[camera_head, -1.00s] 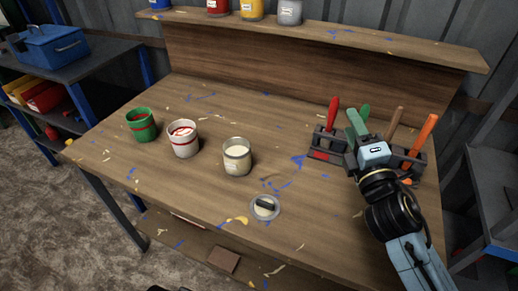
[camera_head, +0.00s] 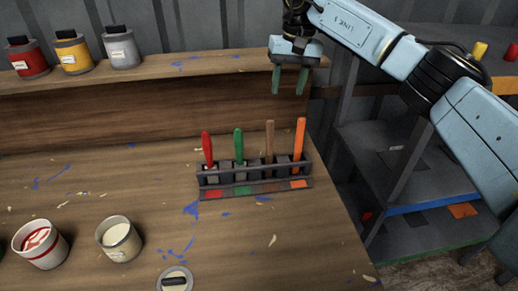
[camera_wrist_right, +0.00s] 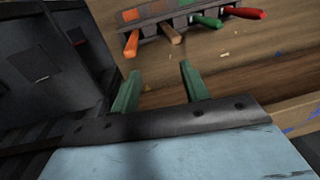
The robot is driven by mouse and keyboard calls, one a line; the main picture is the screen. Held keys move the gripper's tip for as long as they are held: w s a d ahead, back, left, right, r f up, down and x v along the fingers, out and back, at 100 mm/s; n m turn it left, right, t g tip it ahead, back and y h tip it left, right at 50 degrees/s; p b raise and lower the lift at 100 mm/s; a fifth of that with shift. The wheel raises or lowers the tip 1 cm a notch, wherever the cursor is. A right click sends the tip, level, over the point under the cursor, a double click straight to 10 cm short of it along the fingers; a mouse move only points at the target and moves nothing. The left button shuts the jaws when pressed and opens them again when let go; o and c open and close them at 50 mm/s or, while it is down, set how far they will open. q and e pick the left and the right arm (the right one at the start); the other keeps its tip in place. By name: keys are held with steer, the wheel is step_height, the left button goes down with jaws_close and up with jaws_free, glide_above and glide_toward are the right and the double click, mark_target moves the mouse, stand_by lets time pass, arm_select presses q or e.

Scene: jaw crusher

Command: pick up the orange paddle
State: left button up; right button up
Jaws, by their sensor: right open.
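The orange paddle (camera_head: 299,139) stands upright in the rightmost slot of a dark rack (camera_head: 255,189) on the workbench. It also shows in the right wrist view (camera_wrist_right: 132,42), at the upper left. My right gripper (camera_head: 289,80) is open and empty, with its green fingers pointing down. In the head view it hangs above and a little left of the orange paddle, apart from it. In the right wrist view the fingers (camera_wrist_right: 156,88) have nothing between them. My left gripper is out of view.
Red (camera_head: 207,149), green (camera_head: 239,146) and brown (camera_head: 269,141) paddles share the rack. A raised shelf (camera_head: 150,77) holds several paint cans behind. Open cans (camera_head: 119,240) and a round lid (camera_head: 174,281) are at the front left. A dark shelf unit (camera_head: 385,150) stands at the right.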

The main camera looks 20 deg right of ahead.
mark_target(302, 118)
steer(key=shift+h, duration=0.6)
steer(key=d+f, duration=0.2)
steer(key=f, duration=0.1)
steer(key=d+f+b, duration=0.1)
steer(key=f, duration=0.1)
steer(key=shift+s+d+f, duration=0.2)
steer(key=shift+s+d, duration=0.05)
steer(key=shift+s, duration=0.15)
steer(key=f, duration=0.3)
steer(key=s+f, duration=0.1)
steer(key=f, duration=0.1)
steer(key=shift+d+f+b, duration=0.2)
steer(key=shift+d+b, duration=0.1)
steer(key=shift+w+f, duration=0.1)
steer(key=shift+f, duration=0.15)
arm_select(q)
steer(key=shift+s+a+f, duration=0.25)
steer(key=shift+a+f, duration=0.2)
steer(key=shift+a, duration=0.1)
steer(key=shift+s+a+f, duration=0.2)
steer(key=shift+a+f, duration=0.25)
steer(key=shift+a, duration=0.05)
arm_select(e)
steer(key=shift+c, duration=0.2)
jaws_close()
